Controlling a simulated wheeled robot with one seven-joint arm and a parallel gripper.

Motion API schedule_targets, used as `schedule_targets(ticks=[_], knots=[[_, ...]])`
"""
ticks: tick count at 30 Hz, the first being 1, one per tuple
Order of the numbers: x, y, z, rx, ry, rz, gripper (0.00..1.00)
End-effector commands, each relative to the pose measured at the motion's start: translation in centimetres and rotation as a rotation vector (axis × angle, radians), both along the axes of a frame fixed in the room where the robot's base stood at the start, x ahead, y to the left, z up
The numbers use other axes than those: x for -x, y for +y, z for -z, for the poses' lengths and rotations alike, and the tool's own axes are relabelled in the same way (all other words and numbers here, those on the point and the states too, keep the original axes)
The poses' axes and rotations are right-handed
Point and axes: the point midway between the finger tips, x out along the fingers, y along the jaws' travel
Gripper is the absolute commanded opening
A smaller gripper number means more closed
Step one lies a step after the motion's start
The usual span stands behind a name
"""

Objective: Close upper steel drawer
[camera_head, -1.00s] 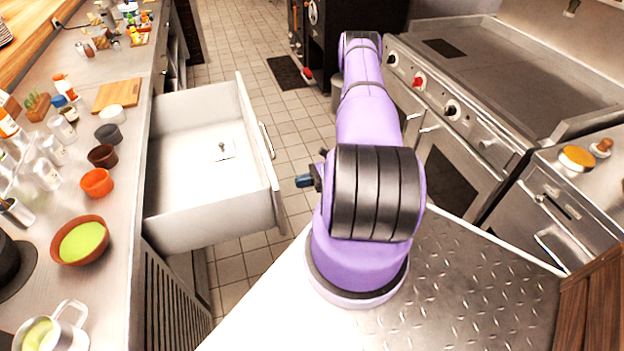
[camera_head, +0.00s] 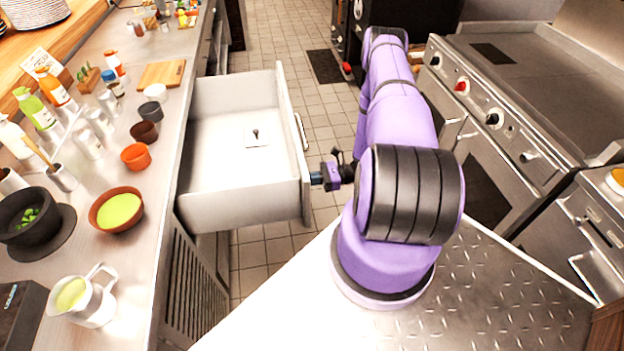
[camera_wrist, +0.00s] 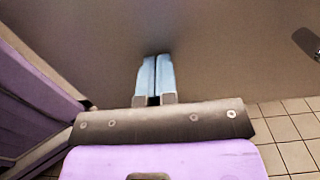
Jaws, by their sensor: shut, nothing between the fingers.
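The upper steel drawer (camera_head: 240,204) stands pulled far out from the counter on the left, with its front panel facing right. Its bar handle (camera_head: 301,132) is on the outer face of that front, and its end shows at the right edge of the wrist view (camera_wrist: 308,42). My gripper (camera_head: 318,179) is shut and empty, at the outer face of the drawer front, nearer to me than the handle. In the wrist view its blue fingertips (camera_wrist: 155,66) point at the grey panel, touching or very close to it; I cannot tell which.
The counter (camera_head: 160,240) along the left holds bowls, bottles and a steel jug (camera_head: 88,296). A small item (camera_head: 256,134) lies inside the drawer. A steel range (camera_head: 480,130) stands on the right. Tiled floor (camera_head: 330,125) is free between.

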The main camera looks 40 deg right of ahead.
Motion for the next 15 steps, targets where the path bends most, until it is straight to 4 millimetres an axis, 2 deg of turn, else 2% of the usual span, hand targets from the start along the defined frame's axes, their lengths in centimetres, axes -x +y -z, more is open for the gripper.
schedule_targets(ticks=[8,15], knots=[[-1.7,2.5,0.0,-0.003,-0.001,-0.003,0.00],[-4.9,7.5,0.0,-0.004,-0.001,-0.003,0.00]])
